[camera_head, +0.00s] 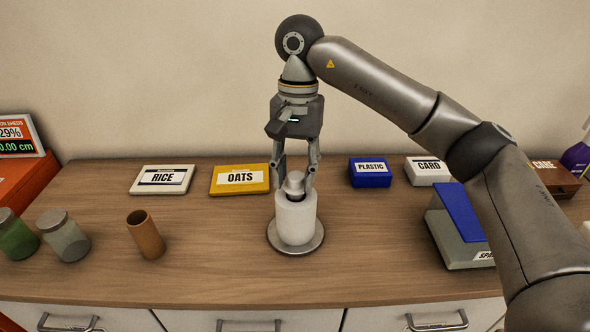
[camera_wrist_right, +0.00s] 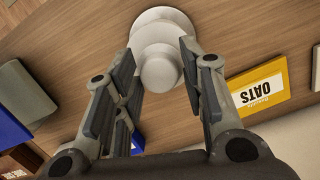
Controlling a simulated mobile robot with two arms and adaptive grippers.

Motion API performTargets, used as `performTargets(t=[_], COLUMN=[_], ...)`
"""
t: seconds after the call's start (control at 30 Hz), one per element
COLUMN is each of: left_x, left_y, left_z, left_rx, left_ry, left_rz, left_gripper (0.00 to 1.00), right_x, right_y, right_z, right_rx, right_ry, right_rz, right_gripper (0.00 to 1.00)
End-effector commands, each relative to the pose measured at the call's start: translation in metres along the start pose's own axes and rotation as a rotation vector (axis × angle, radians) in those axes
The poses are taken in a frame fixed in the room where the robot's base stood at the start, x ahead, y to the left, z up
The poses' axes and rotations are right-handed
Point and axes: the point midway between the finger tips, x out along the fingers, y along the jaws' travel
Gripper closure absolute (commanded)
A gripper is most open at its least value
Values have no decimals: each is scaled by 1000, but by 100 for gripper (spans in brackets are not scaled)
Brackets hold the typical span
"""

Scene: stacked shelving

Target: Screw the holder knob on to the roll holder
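A white paper roll (camera_head: 296,219) stands upright on a roll holder with a round grey base (camera_head: 273,241) in the middle of the counter. The pale grey holder knob (camera_head: 294,184) sits at the top of the roll, upright; it also shows in the wrist view (camera_wrist_right: 158,70). Whether its thread is engaged is hidden. My right gripper (camera_head: 295,182) points down from above, its fingers on either side of the knob. In the wrist view the fingers (camera_wrist_right: 160,62) are apart, with narrow gaps seeming to show beside the knob. My left gripper is not in view.
A RICE box (camera_head: 162,180) and a yellow OATS box (camera_head: 240,179) lie behind left; blue PLASTIC (camera_head: 370,173) and CARD (camera_head: 428,170) boxes behind right. A brown cup (camera_head: 146,236) and jars (camera_head: 62,236) stand left. A grey-blue box (camera_head: 458,226) is right, near my arm.

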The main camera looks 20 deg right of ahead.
Motion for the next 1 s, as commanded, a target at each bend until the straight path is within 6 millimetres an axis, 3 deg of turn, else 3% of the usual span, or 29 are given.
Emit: performTargets(t=[0.27,0.6,0.63,0.8,1.0], left_x=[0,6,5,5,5], left_y=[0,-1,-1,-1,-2], left_z=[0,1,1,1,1], left_rx=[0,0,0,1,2], left_ry=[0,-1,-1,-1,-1], left_rz=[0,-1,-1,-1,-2], left_gripper=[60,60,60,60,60], right_x=[0,0,0,0,0], right_y=[-1,-1,-1,-1,-1], right_z=[0,0,1,0,0], right_rx=[20,377,381,376,375], right_ry=[1,-1,-1,-1,0], right_rz=[-7,-63,-64,-61,-60], right_gripper=[84,84,61,39,38])
